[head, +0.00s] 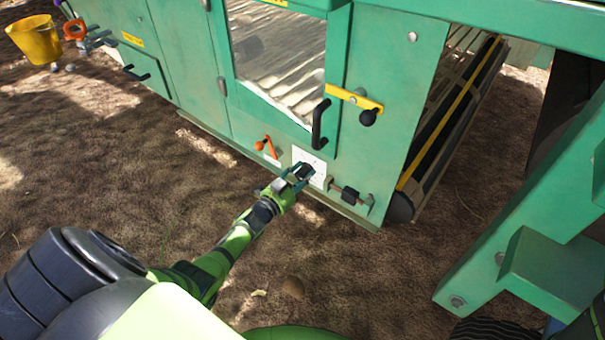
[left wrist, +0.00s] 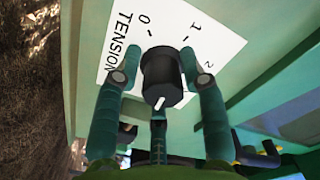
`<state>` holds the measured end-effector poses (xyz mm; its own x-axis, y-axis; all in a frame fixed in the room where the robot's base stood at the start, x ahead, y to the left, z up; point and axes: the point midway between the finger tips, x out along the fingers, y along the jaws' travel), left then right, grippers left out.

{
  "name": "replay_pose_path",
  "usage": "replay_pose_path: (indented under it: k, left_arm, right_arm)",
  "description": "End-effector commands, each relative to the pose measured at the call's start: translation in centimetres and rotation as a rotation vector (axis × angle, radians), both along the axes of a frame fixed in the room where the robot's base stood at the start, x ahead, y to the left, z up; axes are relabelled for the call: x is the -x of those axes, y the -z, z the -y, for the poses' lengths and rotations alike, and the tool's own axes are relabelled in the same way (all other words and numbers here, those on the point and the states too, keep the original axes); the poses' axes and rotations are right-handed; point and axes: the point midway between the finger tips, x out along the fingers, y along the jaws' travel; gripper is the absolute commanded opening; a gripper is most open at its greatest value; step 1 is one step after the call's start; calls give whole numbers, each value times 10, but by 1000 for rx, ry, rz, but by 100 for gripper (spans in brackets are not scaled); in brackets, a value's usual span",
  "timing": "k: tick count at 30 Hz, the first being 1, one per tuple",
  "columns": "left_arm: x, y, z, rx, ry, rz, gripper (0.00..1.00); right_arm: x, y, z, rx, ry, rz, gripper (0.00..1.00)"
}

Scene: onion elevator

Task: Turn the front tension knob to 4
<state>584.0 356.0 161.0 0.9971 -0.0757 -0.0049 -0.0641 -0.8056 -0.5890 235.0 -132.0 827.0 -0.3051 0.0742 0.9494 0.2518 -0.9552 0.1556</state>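The black tension knob (left wrist: 162,72) stands out from a white dial plate (left wrist: 112,60) on the green panel. The plate reads TENSION, with 0, 1 and 2 visible; the higher numbers are hidden. A white pointer mark shows on the knob's near end, toward the bottom of the left wrist view. My left gripper (left wrist: 161,62) has one finger on each side of the knob, and the fingertips appear to touch its sides. In the head view my left gripper (head: 299,177) reaches the white plate (head: 309,158), largely covering the knob. My right gripper is not in view.
An orange lever (head: 266,147) is left of the plate. A black handle (head: 320,124) and a yellow lever with a black ball (head: 368,117) are above. A black-knobbed rod (head: 350,194) is close at right. A green frame (head: 530,220) stands at right; open soil lies in front.

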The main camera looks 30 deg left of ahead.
Motion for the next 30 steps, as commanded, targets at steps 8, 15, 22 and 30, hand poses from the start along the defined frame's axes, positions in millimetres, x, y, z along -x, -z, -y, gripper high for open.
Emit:
replay_pose_path:
  k: [8, 15, 22, 30]
  left_arm:
    - [0, 0, -1, 0, 0, 0, 58]
    - [11, 0, -1, -1, 2, 2, 58]
    - [51, 0, -4, -1, 2, 0, 58]
    - [101, 0, -8, -1, 0, -1, 58]
  right_arm:
    - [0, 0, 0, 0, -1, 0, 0]
    - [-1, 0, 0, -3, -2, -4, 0]
    - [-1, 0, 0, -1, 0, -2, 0]
    - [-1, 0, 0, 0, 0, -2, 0]
